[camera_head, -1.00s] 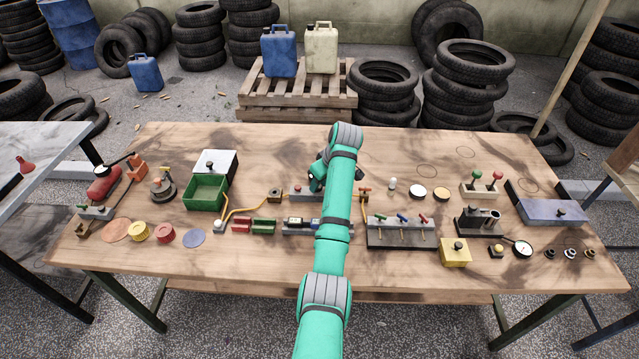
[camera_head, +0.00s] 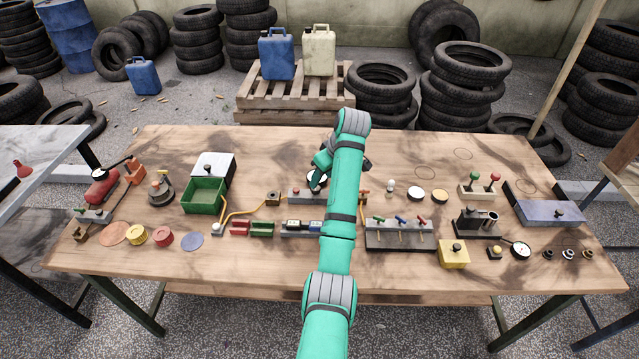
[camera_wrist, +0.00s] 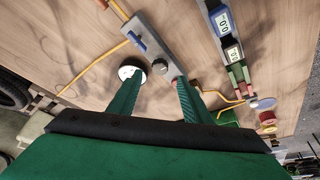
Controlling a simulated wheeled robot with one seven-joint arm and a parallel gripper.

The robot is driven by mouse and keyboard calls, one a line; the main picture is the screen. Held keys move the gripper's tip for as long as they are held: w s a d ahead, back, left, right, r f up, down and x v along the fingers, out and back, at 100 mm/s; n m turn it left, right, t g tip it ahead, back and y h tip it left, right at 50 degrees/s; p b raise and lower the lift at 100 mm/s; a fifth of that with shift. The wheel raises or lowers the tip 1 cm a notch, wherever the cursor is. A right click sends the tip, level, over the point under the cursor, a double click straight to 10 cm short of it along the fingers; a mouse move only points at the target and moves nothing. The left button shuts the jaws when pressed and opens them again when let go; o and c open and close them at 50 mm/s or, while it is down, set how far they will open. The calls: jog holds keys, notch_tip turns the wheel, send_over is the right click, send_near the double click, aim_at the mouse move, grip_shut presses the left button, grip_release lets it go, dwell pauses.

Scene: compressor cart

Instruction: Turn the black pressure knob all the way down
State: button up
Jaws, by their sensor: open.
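The black pressure knob (camera_wrist: 160,66) is a small round knob on a grey block (camera_wrist: 150,46), seen in the wrist view. My gripper (camera_wrist: 160,79) is open and empty, its two green fingers reaching toward the block. The knob shows in the gap between the fingertips, slightly beyond them; I cannot tell whether they touch it. A round white gauge (camera_wrist: 131,69) lies beside the left fingertip.
A blue lever (camera_wrist: 136,41) and a yellow hose (camera_wrist: 100,66) are close to the knob. The blue displays (camera_head: 302,225) stand in front of the block. The three-lever panel (camera_head: 398,240) is to the right. Bare wood (camera_head: 270,155) is free behind.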

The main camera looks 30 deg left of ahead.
jog(key=shift+v, duration=2.25)
jog(key=shift+w+d+f, duration=0.1)
jog(key=shift+d+f, duration=0.05)
